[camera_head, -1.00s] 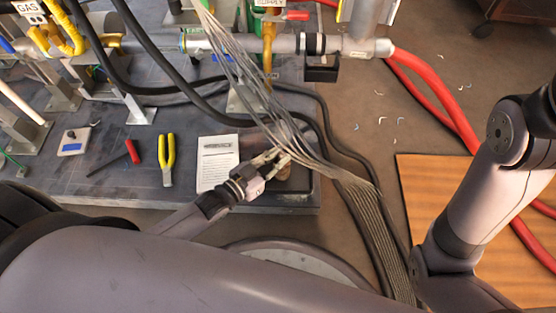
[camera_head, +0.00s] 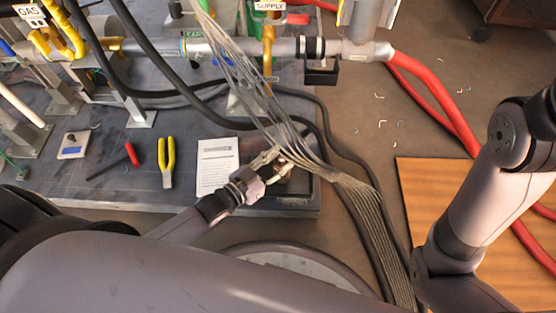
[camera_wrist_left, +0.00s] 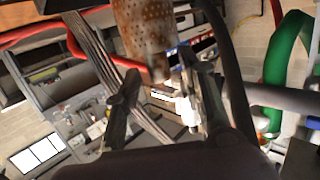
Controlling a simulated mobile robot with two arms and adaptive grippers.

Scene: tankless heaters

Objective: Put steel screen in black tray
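The steel screen (camera_wrist_left: 148,30) is a rusty, perforated cylinder at the top of the left wrist view, by the fingertips. In the head view a small brownish part of it (camera_head: 283,172) shows at my left gripper (camera_head: 277,163), partly hidden by the fingers and grey strands. The left fingers (camera_wrist_left: 158,82) stand apart on either side of the screen's end; I cannot tell whether they touch it. A small black open box, seemingly the black tray (camera_head: 321,76), sits below the grey pipe at the bench's right end. My right gripper is out of view.
A bundle of grey strands (camera_head: 370,205) and black hoses run past the left gripper. A white paper sheet (camera_head: 217,165), yellow pliers (camera_head: 167,160) and a red-handled tool (camera_head: 131,154) lie on the bench. Red hoses (camera_head: 425,75) cross the floor at right.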

